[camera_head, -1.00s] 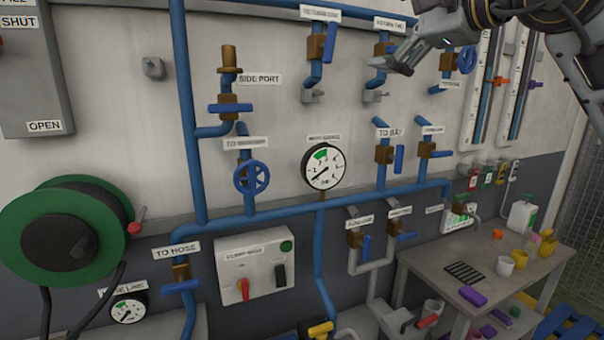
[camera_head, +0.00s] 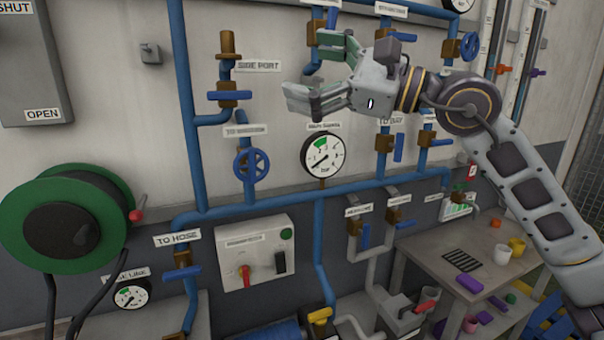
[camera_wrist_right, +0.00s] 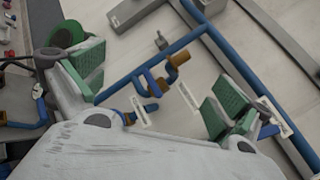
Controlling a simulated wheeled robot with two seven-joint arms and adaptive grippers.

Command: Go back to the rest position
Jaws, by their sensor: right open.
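My right gripper (camera_head: 318,72) is open and empty, in front of the upper middle of the pipe wall in the head view, with its fingers pointing left. Its arm comes in from the right edge and covers part of the valves behind it. In the right wrist view the two green-padded fingers (camera_wrist_right: 155,95) stand wide apart, with blue pipe and a brown-bodied valve (camera_wrist_right: 165,80) showing between them. Nothing is between the pads. My left gripper is not in view.
Blue pipes with valves run over the wall around a round gauge (camera_head: 322,156). A green hose reel (camera_head: 30,190) is at the left, above a small gauge (camera_head: 131,296). A grey switch box (camera_head: 255,252) hangs low in the middle. A table (camera_head: 430,246) with cups stands at the right.

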